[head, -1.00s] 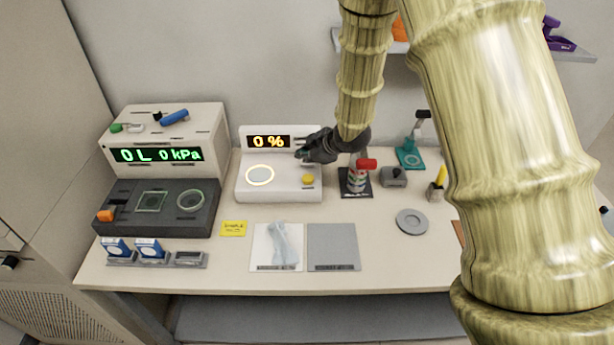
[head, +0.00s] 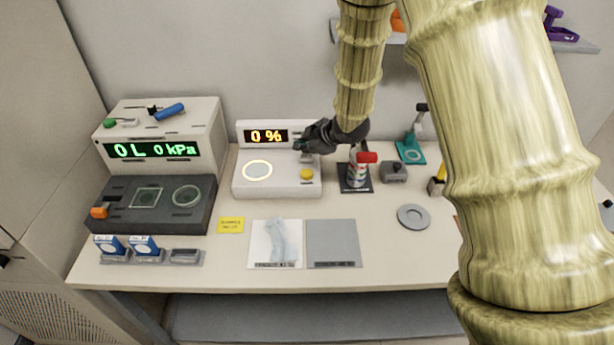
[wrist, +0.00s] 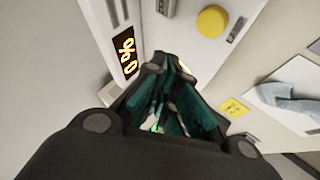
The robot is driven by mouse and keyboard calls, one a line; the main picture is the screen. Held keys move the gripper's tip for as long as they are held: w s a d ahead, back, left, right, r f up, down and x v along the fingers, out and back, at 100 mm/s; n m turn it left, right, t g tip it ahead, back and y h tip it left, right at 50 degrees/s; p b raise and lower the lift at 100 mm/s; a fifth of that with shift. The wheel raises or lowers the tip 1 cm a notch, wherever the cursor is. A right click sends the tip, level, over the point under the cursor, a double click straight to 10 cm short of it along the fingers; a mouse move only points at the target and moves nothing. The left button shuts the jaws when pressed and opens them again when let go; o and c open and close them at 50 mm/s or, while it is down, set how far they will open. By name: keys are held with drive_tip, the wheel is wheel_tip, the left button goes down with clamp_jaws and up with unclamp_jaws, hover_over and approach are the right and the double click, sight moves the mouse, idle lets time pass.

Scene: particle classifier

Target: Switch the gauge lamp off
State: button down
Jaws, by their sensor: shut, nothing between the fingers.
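The gauge is a white box (head: 245,183) with an amber "0 %" display (head: 266,136), a round pad with a lit yellow-white ring (head: 257,170) and a yellow button (head: 307,174). My gripper (head: 300,147) is shut and empty, at the upper right of the box beside the display. In the wrist view my gripper (wrist: 165,75) shows dark teal finger pads, with the display (wrist: 128,55) to its left and the yellow button (wrist: 211,20) above right. I cannot tell whether the fingertips touch the box.
A console with a green display (head: 155,150) stands left. A red-topped stack (head: 358,170), a grey block (head: 394,172) and a teal stand (head: 410,151) are right of the box. A yellow note (head: 231,225), pale sheet (head: 262,255) and grey mat (head: 333,243) lie in front.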

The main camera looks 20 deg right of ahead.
drive_tip(key=b, duration=0.3)
hover_over(304, 174)
wheel_tip(304, 174, down, 4)
drive_tip(key=shift+f, duration=0.25)
drive_tip(key=shift+f+b, duration=0.55)
drive_tip(key=shift+f, duration=0.45)
drive_tip(key=shift+f, duration=0.15)
drive_tip(key=shift+f, duration=0.25)
drive_tip(key=shift+s+f+b, duration=0.1)
drive_tip(key=shift+f+b, duration=0.6)
drive_tip(key=shift+f, duration=0.15)
idle(1.6)
drive_tip(key=shift+r, duration=0.1)
drive_tip(key=shift+r+p, duration=1.1)
drive_tip(key=shift+r, duration=0.1)
drive_tip(key=shift+r, duration=0.1)
drive_tip(key=shift+r+p, duration=2)
drive_tip(key=shift+r, duration=0.4)
